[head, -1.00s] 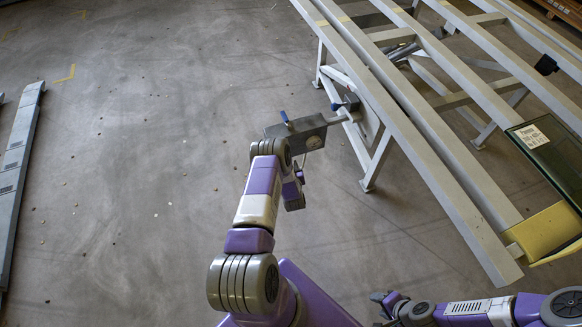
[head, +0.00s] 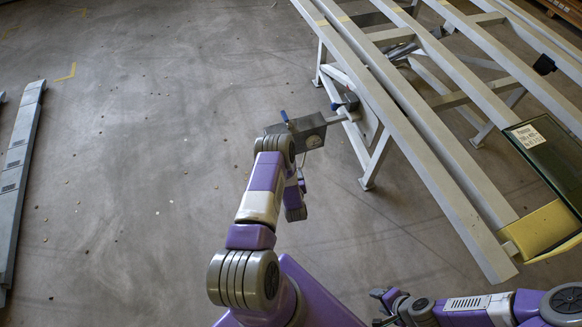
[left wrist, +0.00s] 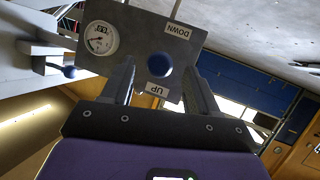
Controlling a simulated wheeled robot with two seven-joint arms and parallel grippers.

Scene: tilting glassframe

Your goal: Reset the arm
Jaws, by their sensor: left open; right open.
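A grey control box (head: 310,132) with a blue lever on top is attached by a bar to the tilting glass frame (head: 425,110). In the left wrist view the box (left wrist: 135,35) shows a pressure gauge, UP and DOWN labels and a round blue knob (left wrist: 158,64). My left gripper (left wrist: 160,72) is open, its fingers on either side of the knob as seen; I cannot tell whether they touch it. In the head view my left arm largely hides this gripper. My right gripper (head: 376,306) is open and empty, low over the floor near the frame's lower end.
A yellow part (head: 540,232) and a dark green panel with a white label (head: 530,135) are at the frame's right side. A long grey rail (head: 20,165) lies at the far left. The floor between is clear apart from small specks.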

